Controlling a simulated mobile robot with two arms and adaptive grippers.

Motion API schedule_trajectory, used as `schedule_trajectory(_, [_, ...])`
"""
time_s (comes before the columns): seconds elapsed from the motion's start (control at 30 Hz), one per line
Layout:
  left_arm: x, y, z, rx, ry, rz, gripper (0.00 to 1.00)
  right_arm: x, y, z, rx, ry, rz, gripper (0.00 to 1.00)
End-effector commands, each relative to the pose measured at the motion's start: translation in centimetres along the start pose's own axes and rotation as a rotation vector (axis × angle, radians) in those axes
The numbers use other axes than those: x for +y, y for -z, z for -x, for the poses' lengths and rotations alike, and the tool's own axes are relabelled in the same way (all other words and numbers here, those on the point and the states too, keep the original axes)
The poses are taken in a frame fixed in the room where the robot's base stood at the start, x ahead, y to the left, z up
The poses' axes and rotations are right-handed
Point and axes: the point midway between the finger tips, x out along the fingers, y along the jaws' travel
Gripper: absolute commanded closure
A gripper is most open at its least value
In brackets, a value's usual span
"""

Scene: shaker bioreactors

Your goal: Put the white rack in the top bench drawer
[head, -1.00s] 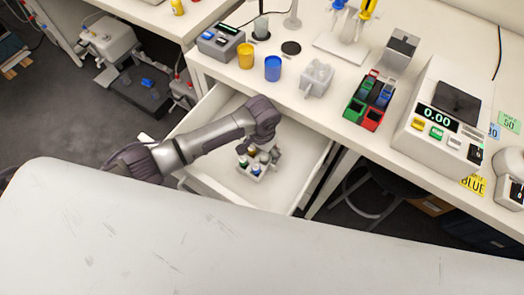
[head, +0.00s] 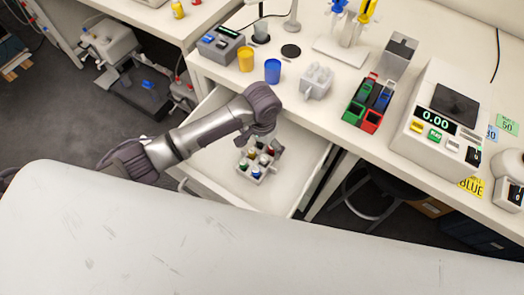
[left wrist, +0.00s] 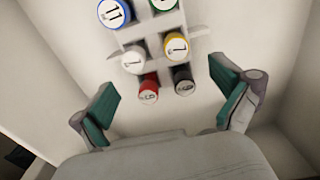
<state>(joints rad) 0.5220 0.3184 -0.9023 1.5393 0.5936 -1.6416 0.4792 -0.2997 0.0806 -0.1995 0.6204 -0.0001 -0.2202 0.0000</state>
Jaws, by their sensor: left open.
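The white rack (head: 244,167) sits inside the open top bench drawer (head: 212,172), on its floor, and holds several vials with coloured caps. It also shows at the top of the left wrist view (left wrist: 149,42), with blue, green, white, yellow, red and black caps. My left gripper (left wrist: 163,85) is open and empty, its two green-padded fingers spread apart and clear of the rack. In the head view it is above the drawer, just behind the rack, partly hidden by my wrist. My right gripper is not in view.
On the bench above the drawer stand a yellow cup (head: 245,58), a blue cup (head: 272,70), a white holder (head: 316,82), a red and green tube rack (head: 368,103) and a balance (head: 436,117). The drawer floor around the rack is bare.

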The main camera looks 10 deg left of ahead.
Motion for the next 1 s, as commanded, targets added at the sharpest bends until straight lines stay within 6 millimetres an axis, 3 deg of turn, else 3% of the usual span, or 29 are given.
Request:
schedule_trajectory(0.1, [0.0, 0.1, 2.7, 0.003, -0.001, -0.001, 0.0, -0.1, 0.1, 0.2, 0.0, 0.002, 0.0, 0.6])
schedule_trajectory(0.33, [0.0, 0.0, 5.8, 0.001, 0.0, 0.0, 0.0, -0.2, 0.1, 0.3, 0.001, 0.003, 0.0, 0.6])
schedule_trajectory(1.0, [0.0, 0.0, 6.5, -0.001, 0.0, 0.0, 0.0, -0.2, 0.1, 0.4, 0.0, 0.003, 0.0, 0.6])
